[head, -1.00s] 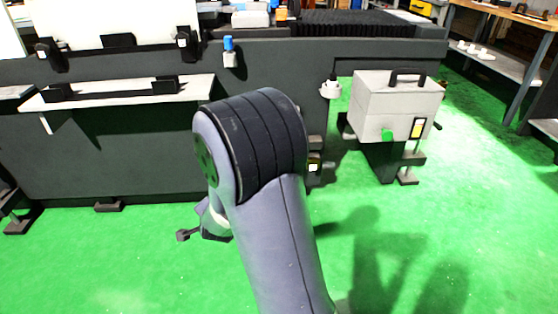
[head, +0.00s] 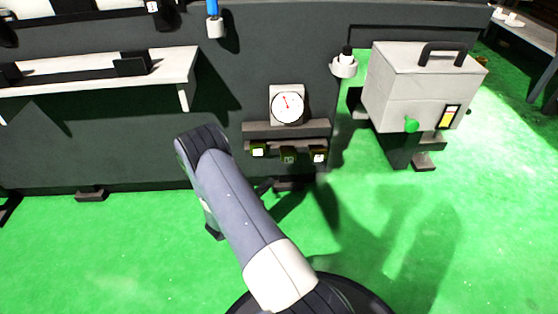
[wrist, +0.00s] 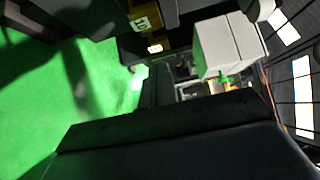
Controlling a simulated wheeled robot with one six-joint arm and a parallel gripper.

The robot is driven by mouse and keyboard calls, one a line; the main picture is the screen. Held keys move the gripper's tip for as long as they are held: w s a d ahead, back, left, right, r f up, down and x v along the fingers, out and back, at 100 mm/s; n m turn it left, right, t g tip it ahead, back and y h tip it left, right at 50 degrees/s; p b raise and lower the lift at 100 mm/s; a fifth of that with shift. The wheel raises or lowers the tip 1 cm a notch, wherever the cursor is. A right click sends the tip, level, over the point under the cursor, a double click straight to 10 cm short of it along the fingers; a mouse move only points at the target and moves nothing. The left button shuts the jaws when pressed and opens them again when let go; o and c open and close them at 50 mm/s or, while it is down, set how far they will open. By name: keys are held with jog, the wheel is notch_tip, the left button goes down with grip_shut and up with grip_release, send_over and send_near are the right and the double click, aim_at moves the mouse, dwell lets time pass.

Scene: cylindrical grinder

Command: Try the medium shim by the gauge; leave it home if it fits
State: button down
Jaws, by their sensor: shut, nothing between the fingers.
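The dial gauge (head: 287,106), a white round face with a red needle, is mounted on the machine's dark front in the head view. Under its ledge sit three small blocks in a row: left (head: 258,151), middle (head: 289,156) and right (head: 318,156). The middle one looks darker; the labels are too small to read, so I cannot tell their sizes. Two labelled yellowish blocks (wrist: 146,20) show at the top of the wrist view. My gripper (head: 264,187), mostly hidden behind my arm, is low in front of the machine, below and left of the blocks. It is shut and empty.
A grey box with a black handle (head: 420,88) and green knob stands right of the gauge. A white round fitting (head: 344,66) is between them. A white shelf (head: 110,75) juts out at the left. The green floor (head: 110,250) is clear in front.

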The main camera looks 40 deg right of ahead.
jog(key=b, duration=0.3)
send_near(292, 154)
jog(key=s+d, duration=0.2)
jog(key=d, duration=0.1)
jog(key=shift+w+d+f+b, duration=0.2)
jog(key=shift+w+d+b, duration=0.55)
jog(key=shift+w+d, duration=0.4)
jog(key=shift+w+d+r, duration=0.1)
jog(key=shift+w+d, duration=0.05)
jog(key=shift+w, duration=0.3)
